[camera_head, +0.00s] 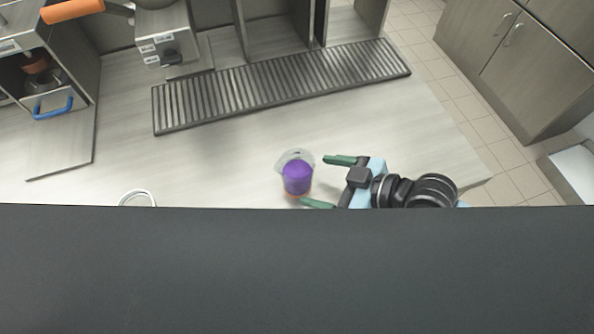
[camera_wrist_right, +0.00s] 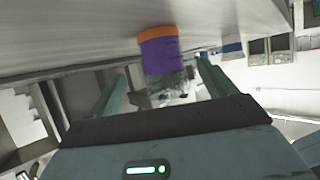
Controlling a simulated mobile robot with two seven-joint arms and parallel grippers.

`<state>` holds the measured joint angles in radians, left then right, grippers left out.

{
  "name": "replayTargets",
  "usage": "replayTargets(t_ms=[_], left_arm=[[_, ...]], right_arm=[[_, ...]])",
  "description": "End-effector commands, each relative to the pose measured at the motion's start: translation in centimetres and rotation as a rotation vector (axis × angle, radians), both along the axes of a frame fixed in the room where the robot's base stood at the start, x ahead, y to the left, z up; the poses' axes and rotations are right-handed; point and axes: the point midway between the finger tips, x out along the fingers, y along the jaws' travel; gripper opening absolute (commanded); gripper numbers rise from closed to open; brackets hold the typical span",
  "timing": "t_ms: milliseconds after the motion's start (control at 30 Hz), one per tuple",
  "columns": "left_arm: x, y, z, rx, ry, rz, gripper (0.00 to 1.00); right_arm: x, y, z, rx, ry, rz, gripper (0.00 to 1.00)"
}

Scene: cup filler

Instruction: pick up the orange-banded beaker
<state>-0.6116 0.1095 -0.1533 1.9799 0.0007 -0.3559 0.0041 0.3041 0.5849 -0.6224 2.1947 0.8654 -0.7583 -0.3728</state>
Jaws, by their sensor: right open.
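The beaker (camera_head: 297,178) stands on the counter in the head view. It is clear at the rim, with purple inside and a bit of orange low on its near side. In the right wrist view the beaker (camera_wrist_right: 160,55) shows an orange band at its base end and purple contents, between the two green fingers. My right gripper (camera_head: 330,181) is open, its fingers pointing left toward the beaker. One fingertip is close to the beaker's lower right side; I cannot tell whether they touch. My left gripper is not in view.
A ribbed dark drain grate (camera_head: 285,84) lies behind the beaker. A white ring-shaped rim (camera_head: 138,197) shows at left, partly hidden by a dark panel that covers the lower head view. A blue-handled drawer (camera_head: 52,106) is at far left. Counter between is clear.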

Motion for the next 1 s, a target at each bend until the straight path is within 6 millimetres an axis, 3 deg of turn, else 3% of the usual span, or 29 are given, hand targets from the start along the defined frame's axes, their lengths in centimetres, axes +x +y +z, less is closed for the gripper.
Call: replayTargets(t_ms=[400,700,1000], left_arm=[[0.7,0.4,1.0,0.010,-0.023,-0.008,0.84],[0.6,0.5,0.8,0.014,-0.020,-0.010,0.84],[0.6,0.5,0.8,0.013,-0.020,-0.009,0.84]], right_arm=[[1.7,3.8,-1.9,0.001,-0.002,-0.001,0.83],[1.8,4.1,-2.2,0.000,-0.002,0.000,0.83],[1.8,4.1,-2.2,0.000,-0.002,0.000,0.45]])
